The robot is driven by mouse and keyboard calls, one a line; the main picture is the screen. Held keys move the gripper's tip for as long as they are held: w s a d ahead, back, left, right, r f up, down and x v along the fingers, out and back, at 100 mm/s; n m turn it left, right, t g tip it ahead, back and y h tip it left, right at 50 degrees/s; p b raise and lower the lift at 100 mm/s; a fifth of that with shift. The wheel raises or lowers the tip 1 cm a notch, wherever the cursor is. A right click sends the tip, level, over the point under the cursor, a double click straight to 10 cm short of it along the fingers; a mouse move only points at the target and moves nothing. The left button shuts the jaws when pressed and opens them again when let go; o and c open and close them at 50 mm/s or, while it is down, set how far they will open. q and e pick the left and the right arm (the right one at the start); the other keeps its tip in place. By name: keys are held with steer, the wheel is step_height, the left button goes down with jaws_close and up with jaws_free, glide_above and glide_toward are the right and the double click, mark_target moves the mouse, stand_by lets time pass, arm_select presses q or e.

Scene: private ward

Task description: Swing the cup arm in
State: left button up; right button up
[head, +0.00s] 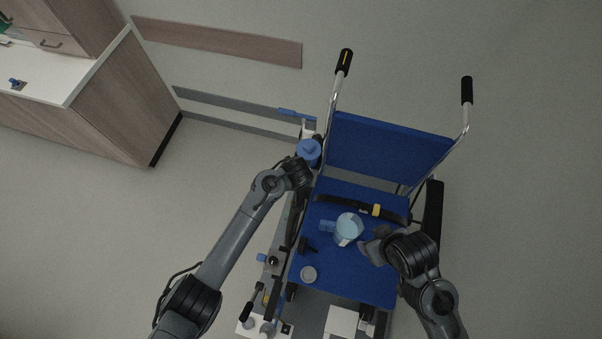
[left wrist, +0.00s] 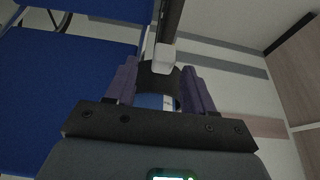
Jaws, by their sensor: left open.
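The blue wheelchair (head: 390,148) stands right of centre in the head view. A blue round piece (head: 308,151), likely the cup end of the cup arm, is beside the backrest's left edge. My left gripper (left wrist: 160,84) is open. Its two purple fingers stand on either side of a black ring (left wrist: 158,76) with a blue and white part (left wrist: 155,102) in it, and a white block (left wrist: 164,57) beyond. I cannot tell whether the fingers touch it. My right gripper (head: 371,246) is over the seat, just right of a light blue mug (head: 349,228); its jaws are unclear.
A belt with a yellow buckle (head: 376,210) crosses the seat (head: 345,275). Several levers and fittings (head: 272,260) line the left side. A wooden cabinet (head: 130,100) stands at upper left; the floor between is clear.

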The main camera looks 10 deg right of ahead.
arm_select(q)
steer(key=v, duration=0.9)
steer(key=shift+p, duration=0.35)
steer(key=shift+s+r, duration=0.1)
steer(key=s+a+f+n+g+p, duration=0.1)
steer(key=s+a+f+g, duration=0.15)
steer(key=s+f, duration=0.7)
steer(key=s+a+f+n+p, duration=0.1)
steer(key=s+a+n, duration=0.2)
steer(key=s+a, duration=0.7)
steer(key=s+a+r+n+y+p, duration=0.1)
steer(key=s+a+r, duration=0.3)
steer(key=a, duration=0.5)
steer(key=w+a+r+m+t+y, duration=0.1)
steer(key=a+r+t, duration=0.1)
steer(key=a+r, duration=0.6)
steer(key=shift+a+r, duration=0.15)
steer(key=shift+r, duration=1.85)
